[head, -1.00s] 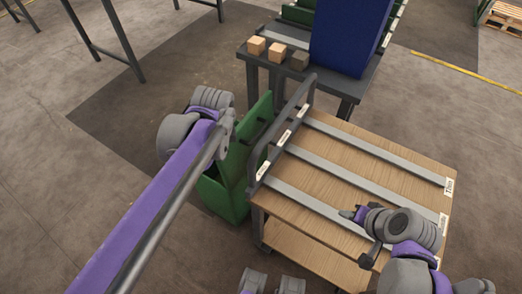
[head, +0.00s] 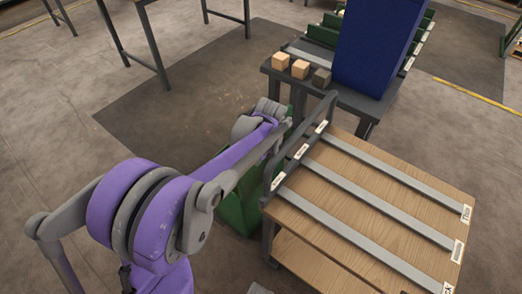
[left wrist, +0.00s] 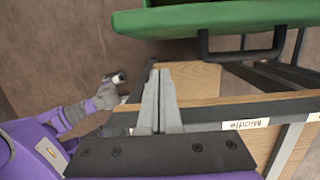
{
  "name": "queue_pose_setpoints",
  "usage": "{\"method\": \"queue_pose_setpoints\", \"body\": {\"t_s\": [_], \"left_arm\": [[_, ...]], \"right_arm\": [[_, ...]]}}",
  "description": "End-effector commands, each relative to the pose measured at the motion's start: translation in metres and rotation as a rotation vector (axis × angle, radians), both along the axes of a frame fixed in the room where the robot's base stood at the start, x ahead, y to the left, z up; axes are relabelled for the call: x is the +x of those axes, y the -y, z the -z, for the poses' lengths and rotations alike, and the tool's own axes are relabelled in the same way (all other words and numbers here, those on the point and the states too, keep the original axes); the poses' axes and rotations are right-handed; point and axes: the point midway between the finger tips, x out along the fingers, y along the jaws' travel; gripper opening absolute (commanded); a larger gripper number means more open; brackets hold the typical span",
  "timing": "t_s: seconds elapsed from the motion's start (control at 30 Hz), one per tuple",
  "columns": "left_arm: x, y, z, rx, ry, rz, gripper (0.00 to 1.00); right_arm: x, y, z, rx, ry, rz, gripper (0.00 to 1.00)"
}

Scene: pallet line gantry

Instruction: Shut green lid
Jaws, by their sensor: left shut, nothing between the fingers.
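The green bin (head: 238,212) stands beside the wooden cart, mostly hidden behind my left arm in the head view. In the left wrist view a green panel with a dark bar handle, which looks like the lid (left wrist: 215,20), crosses the top. My left gripper (left wrist: 158,72) is shut and empty, its fingertips below the panel and apart from it in the picture. In the head view the left hand is by the cart's rail, its fingertips hard to make out. What looks like my right gripper (left wrist: 119,78) shows small in the left wrist view; its jaws are unclear.
The wooden cart (head: 375,200) has metal strips, labels and a grey end rail (head: 303,142). Behind it a dark table bears small blocks (head: 300,69) and a tall blue box (head: 378,45). Floor is clear to the left.

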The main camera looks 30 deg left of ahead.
Motion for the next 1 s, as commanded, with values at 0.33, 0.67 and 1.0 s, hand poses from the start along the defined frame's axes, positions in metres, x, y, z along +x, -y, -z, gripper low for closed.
{"method": "queue_pose_setpoints", "body": {"t_s": [0.33,0.67,1.0], "left_arm": [[0.003,-0.039,0.002,0.0,0.0,-0.003,0.0],[0.003,-0.04,0.002,0.0,0.0,-0.001,0.0],[0.004,-0.05,0.001,-0.051,-0.002,-0.004,0.0]], "right_arm": [[0.0,0.0,-0.001,0.0,0.0,0.0,0.0],[0.0,0.0,-0.001,0.001,0.0,0.0,0.0],[0.0,0.0,-0.001,0.001,0.0,0.0,0.0]]}}
